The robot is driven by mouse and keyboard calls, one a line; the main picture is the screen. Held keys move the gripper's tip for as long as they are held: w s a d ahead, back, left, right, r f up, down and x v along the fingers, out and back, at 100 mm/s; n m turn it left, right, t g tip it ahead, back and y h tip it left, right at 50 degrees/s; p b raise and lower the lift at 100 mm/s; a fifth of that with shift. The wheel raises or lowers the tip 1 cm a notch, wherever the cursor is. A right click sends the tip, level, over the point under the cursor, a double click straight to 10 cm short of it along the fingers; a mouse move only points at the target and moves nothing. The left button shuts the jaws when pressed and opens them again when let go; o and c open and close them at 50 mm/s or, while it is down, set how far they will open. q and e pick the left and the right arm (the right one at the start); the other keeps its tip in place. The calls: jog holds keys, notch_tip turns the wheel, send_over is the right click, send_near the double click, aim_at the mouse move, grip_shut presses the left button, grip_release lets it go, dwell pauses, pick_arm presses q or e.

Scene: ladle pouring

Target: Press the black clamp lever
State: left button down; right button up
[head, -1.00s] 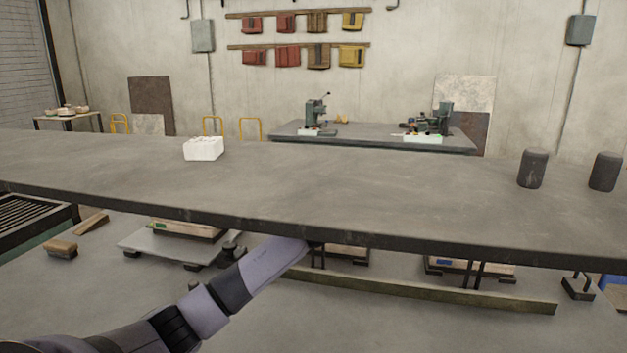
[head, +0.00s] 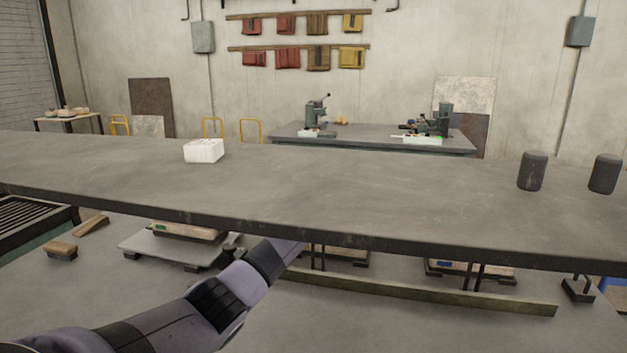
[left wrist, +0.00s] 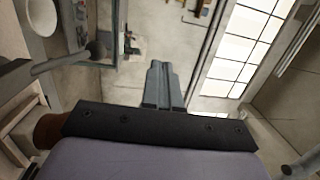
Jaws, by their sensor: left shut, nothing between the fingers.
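My left arm comes in from the lower left of the head view and passes behind the front edge of the grey table (head: 330,195); its gripper is hidden there. In the left wrist view my left gripper (left wrist: 158,68) is shut and empty, its fingers together. The right gripper is not in view.
A white block (head: 204,150) and two dark cylinders (head: 532,171) stand on the table. Its middle is clear. Below lie a long beam (head: 420,291) and a low platform (head: 170,248). A white round vessel (left wrist: 42,14) shows at the wrist view's upper left.

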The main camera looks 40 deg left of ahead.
pick_arm(q)
jog(key=shift+w+a+f, duration=0.3)
jog(key=shift+w+f, duration=0.3)
jog(key=shift+f, duration=0.1)
jog(key=shift+w+a+f+p, duration=0.25)
jog(key=shift+w+f+p, duration=0.2)
jog(key=shift+f+p, duration=0.35)
jog(key=shift+w+a+f+g+h+p, duration=0.15)
jog(key=shift+w+f+g+h+p, duration=0.1)
jog(key=shift+g+h+p, duration=0.4)
jog(key=shift+w+a+f+g+p, duration=0.1)
jog(key=shift+w+f+g+p, duration=0.1)
jog(key=shift+f+g+p, duration=0.4)
jog(key=shift+h, duration=0.25)
